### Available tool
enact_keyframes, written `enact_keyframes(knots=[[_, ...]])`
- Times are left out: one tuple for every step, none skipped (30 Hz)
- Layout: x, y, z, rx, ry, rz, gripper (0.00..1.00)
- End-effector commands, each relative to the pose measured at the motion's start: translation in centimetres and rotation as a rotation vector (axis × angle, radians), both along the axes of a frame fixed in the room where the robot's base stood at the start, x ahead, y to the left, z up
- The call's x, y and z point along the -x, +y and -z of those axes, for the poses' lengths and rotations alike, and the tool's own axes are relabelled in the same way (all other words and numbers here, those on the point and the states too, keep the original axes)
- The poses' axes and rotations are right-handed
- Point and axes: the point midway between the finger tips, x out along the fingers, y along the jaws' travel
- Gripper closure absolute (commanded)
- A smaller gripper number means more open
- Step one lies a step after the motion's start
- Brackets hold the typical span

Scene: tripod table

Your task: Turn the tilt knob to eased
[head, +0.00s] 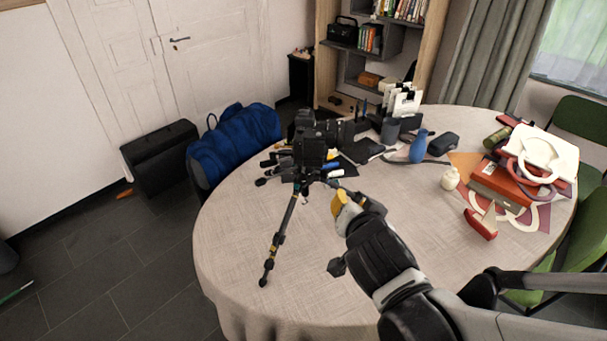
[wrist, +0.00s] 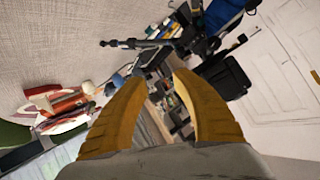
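A black camera on a tripod (head: 312,150) stands on the round table, with one leg reaching toward the front left. The tripod's head is dark, and I cannot make out the tilt knob or its setting. In the wrist view, part of the tripod (wrist: 200,44) shows beyond the fingertips near the top. My gripper (head: 341,199) is just right of and in front of the tripod in the head view. In the wrist view, my gripper's two yellow fingers (wrist: 160,78) stand apart with nothing between them. I see no contact with the tripod.
The table (head: 235,235) is clear at its front left. A blue vase (head: 418,148), a red box (head: 499,188) and a red-and-white item (head: 481,222) lie to the right. Small dark items crowd around the tripod. A blue bag (head: 235,142) is beyond the table's left edge.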

Motion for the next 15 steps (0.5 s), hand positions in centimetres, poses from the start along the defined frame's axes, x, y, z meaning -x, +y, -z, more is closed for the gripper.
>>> enact_keyframes(knots=[[-0.4,2.1,-0.2,-0.051,-0.044,-0.014,0.68],[-0.6,3.1,-0.3,-0.087,-0.069,-0.018,0.68],[-0.6,4.4,-0.4,-0.132,-0.099,-0.026,0.68],[-0.6,5.3,-0.4,-0.162,-0.117,-0.033,0.68],[-0.5,6.1,-0.5,-0.191,-0.132,-0.040,0.68],[-0.4,6.9,-0.5,-0.224,-0.149,-0.049,0.68],[-0.3,7.5,-0.6,-0.246,-0.158,-0.055,0.68],[-0.2,7.9,-0.6,-0.263,-0.165,-0.060,0.68],[-0.1,8.4,-0.6,-0.281,-0.173,-0.066,0.68],[0.0,8.6,-0.6,-0.292,-0.176,-0.068,0.68],[-0.1,8.8,-0.6,-0.300,-0.179,-0.070,0.68],[-0.2,8.9,-0.5,-0.306,-0.180,-0.069,0.68],[-0.5,9.0,-0.4,-0.308,-0.182,-0.069,0.68],[-0.7,9.0,-0.2,-0.309,-0.182,-0.068,0.68],[-1.2,9.1,0.0,-0.308,-0.181,-0.068,0.68]])
